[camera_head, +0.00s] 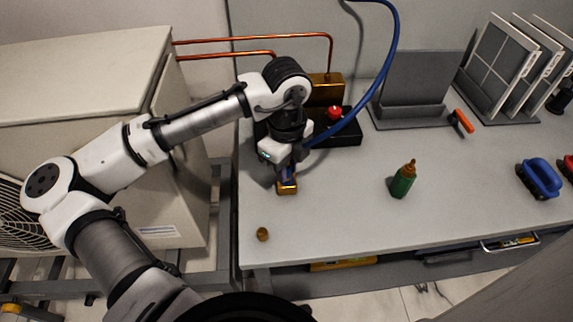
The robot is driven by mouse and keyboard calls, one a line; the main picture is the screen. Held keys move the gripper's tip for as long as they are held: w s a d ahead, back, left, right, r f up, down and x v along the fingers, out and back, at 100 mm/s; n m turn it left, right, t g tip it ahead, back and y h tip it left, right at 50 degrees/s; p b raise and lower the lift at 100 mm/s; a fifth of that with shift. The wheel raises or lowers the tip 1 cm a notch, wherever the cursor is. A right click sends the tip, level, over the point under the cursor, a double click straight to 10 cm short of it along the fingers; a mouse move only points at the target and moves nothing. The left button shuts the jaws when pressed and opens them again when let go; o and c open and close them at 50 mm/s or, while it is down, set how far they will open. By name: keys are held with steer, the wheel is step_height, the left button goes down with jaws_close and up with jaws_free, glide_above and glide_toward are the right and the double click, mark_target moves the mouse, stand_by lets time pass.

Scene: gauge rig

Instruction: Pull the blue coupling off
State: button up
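My gripper (287,174) points down over the left part of the grey bench. A small blue part, likely the blue coupling (289,177), shows at my fingertips on top of a small brass block (287,188). A blue hose (385,75) curves down from the top and ends behind the right side of my gripper. My wrist hides most of the coupling and the hose end. At this size I cannot tell if the fingers are closed on the coupling.
A black base with a red knob (334,112) and a brass block (326,88) stands behind my gripper. A brass cap (262,234) lies near the front edge. A green bottle (403,180) stands right. Blue gauges (540,178) sit far right.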

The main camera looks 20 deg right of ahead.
jaws_close()
steer(key=shift+r, duration=0.25)
steer(key=shift+r+p, duration=2.4)
steer(key=shift+p, duration=0.05)
